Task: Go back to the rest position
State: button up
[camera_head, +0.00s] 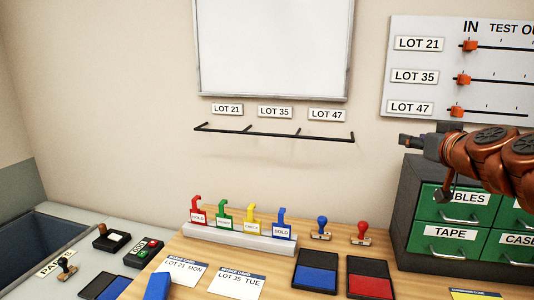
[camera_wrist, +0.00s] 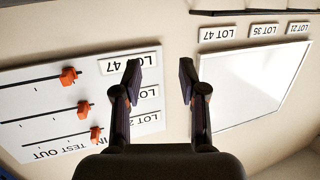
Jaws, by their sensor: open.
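My gripper (camera_wrist: 160,80) is open and empty in the wrist view, its two dark fingers apart with bare wall between them. In the head view my gripper (camera_head: 410,142) is at the right, held in the air in front of the wall, with its copper-coloured arm reaching in from the right edge. It is above the green-drawer cabinet (camera_head: 408,190) and just below the lot board (camera_head: 425,65). The wrist picture is upside down and shows the lot board (camera_wrist: 40,115) at left and the whiteboard (camera_wrist: 250,85) at right.
A wooden desk (camera_head: 215,262) holds a rack (camera_head: 240,237) of coloured tags, a blue stamp (camera_head: 321,228), a red stamp (camera_head: 361,233), ink pads (camera_head: 315,274) and cards (camera_head: 183,271). A wall rail (camera_head: 270,134) hangs below the whiteboard (camera_head: 275,45). A grey counter with a basin (camera_head: 40,240) is at left.

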jog(key=s+a+f+n+g+y+p, duration=0.1)
jog(key=s+a+f+g+y, duration=0.1)
jog(key=a+f, duration=0.4)
jog(key=s+a+f+n+g+y, duration=0.1)
jog(key=s+a+f+g+y, duration=0.15)
jog(key=a, duration=0.65)
jog(key=s+a+f+g+p, duration=0.1)
jog(key=s+a+f+g, duration=0.45)
jog(key=s+f, duration=0.3)
jog(key=s+d+f+m+g+h+p, duration=0.1)
jog(key=s+f+g, duration=0.3)
jog(key=s, duration=0.8)
jog(key=s+d+f+g+h+p, duration=0.1)
jog(key=s+d+f+g+h, duration=0.1)
jog(key=s+f, duration=0.5)
jog(key=s+g+h, duration=0.1)
jog(key=s, duration=0.4)
jog(key=shift+f+m+g, duration=0.2)
jog(key=shift+m+g, duration=0.2)
jog(key=shift+s+d+h, duration=0.1)
jog(key=shift+h, duration=0.15)
